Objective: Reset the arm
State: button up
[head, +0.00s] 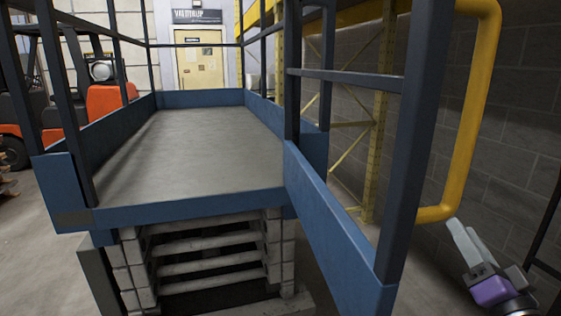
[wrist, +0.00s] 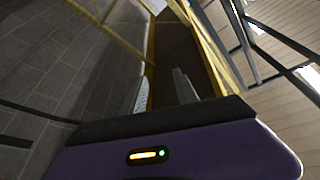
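My gripper (head: 462,232) is at the lower right of the head view, with its light grey fingers pointing up and to the left and a purple body behind them. In the wrist view the two fingers of my gripper (wrist: 161,82) stand apart with a gap between them. No held object shows between them. The gripper is in front of a grey block wall (head: 510,170), near the lower end of a yellow pipe (head: 476,110).
A blue railed platform (head: 200,150) with a grey deck fills the middle, above slatted steps (head: 210,250). A dark rail post (head: 405,150) stands left of my gripper. Yellow racking (head: 375,130) is behind it. An orange forklift (head: 105,100) is at the far left.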

jog(key=s+a+f+g+h, duration=0.2)
jog(key=s+a+f+h, duration=0.15)
jog(key=s+f, duration=0.85)
jog(key=s+a+f+n+g+y, duration=0.1)
jog(key=s+a+f+n, duration=0.1)
jog(key=s, duration=0.8)
jog(key=s+a+f+n+g+y, duration=0.1)
jog(key=s+a+f+n+g, duration=0.1)
jog(key=s+a, duration=0.3)
jog(key=s+a+f+n+g+y, duration=0.1)
jog(key=s+a+f+n, duration=0.1)
jog(key=s, duration=1.2)
notch_tip(320, 180, down, 3)
jog(key=shift+s+a+r+n+g+p, duration=0.15)
jog(key=shift+s+a+n+g+p, duration=0.25)
jog(key=shift+a, duration=0.35)
